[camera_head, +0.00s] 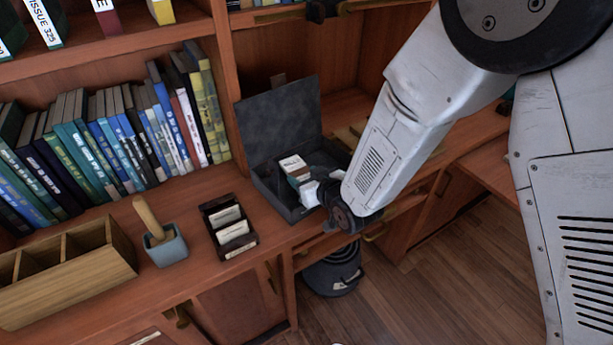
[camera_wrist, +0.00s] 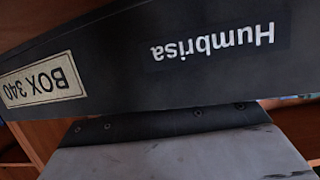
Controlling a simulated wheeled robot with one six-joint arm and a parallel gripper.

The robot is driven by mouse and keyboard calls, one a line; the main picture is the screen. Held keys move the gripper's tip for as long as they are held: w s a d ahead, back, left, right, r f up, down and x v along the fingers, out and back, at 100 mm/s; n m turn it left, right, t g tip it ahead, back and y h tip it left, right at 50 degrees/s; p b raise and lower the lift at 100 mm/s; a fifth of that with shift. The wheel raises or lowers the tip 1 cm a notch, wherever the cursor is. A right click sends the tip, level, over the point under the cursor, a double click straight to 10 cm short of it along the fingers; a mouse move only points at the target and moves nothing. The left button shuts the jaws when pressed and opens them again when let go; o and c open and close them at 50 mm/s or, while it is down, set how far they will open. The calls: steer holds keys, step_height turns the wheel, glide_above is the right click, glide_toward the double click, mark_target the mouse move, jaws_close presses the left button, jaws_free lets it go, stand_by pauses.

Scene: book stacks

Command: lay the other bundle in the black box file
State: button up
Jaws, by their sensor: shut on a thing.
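The black box file (camera_head: 279,120) stands on the counter with its lid raised at the back. A bundle (camera_head: 292,163) with a pale top shows inside its open tray. My gripper (camera_head: 318,190) is low at the tray's right front, shut on a bundle that is mostly hidden; a white patch at the fingers may be part of it. I cannot tell whether the held bundle touches the tray floor. In the wrist view, the box file's dark face (camera_wrist: 120,75) fills the top, with an upside-down "BOX 340" label and "Humbrisa". The fingertips are not clear there.
A dark card tray (camera_head: 228,226), a blue-grey pot with a wooden handle (camera_head: 165,246) and a wooden divided box (camera_head: 65,265) stand left of the file. Books (camera_head: 130,130) fill the shelf behind. A dark bin (camera_head: 333,272) stands on the floor below the counter edge.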

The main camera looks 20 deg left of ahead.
steer(key=o, duration=1)
steer(key=shift+s+d+f, duration=0.15)
steer(key=shift+f, duration=0.2)
steer(key=shift+s+d+f, duration=0.1)
steer(key=shift+f, duration=0.25)
steer(key=shift+r, duration=0.6)
steer(key=v, duration=1.1)
steer(key=shift+d+r, duration=0.1)
steer(key=shift+r, duration=0.4)
